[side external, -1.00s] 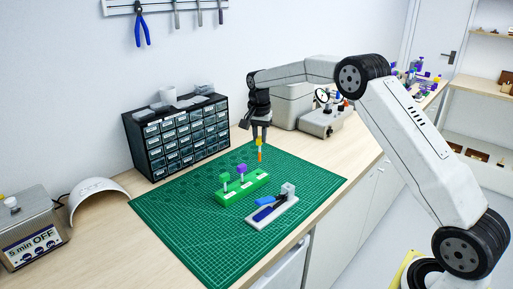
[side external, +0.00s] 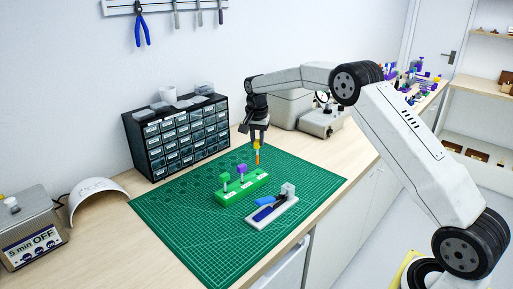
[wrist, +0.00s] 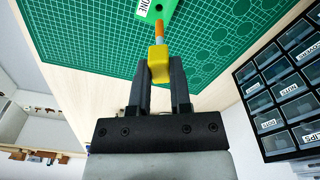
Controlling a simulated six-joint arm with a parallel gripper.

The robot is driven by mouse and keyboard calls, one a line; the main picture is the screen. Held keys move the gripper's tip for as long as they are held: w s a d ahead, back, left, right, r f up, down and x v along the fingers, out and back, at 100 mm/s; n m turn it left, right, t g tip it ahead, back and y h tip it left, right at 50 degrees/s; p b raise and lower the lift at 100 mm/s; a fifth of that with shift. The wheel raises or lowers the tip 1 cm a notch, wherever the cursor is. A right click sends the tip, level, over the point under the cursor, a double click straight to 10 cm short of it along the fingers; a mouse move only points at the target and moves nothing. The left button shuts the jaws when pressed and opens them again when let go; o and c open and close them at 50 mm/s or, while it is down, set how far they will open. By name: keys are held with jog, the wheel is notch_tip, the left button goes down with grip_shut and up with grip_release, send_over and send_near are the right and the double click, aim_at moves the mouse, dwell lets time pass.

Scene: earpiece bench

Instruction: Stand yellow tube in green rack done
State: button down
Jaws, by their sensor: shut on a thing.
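My gripper (side external: 258,143) is shut on the yellow tube (side external: 258,147), which hangs upright with its orange lower part pointing down. In the wrist view the yellow tube (wrist: 158,62) sits between the two fingertips (wrist: 159,80), its orange end towards the rack. The green rack (side external: 243,190) lies on the mat and holds a green-capped tube (side external: 225,181) and a purple-capped tube (side external: 242,171). The tube is above the rack's far right end, apart from it. In the wrist view the rack's end (wrist: 155,9) shows a dark hole and part of a label reading "ONE".
A grey holder with a blue item (side external: 271,210) lies in front of the rack on the green cutting mat (side external: 185,225). A dark drawer cabinet (side external: 176,137) stands behind left. The mat's left part is clear.

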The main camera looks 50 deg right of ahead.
jog(key=shift+f, duration=1.7)
jog(key=shift+f, duration=1.35)
dwell(0.4)
jog(key=shift+c, duration=2.3)
grip_release()
jog(key=shift+r, duration=0.15)
jog(key=shift+s+a+r, duration=0.1)
jog(key=shift+a+r, duration=0.05)
jog(key=shift+r, duration=3.6)
jog(key=shift+s+a, duration=0.1)
jog(key=shift+a, duration=0.05)
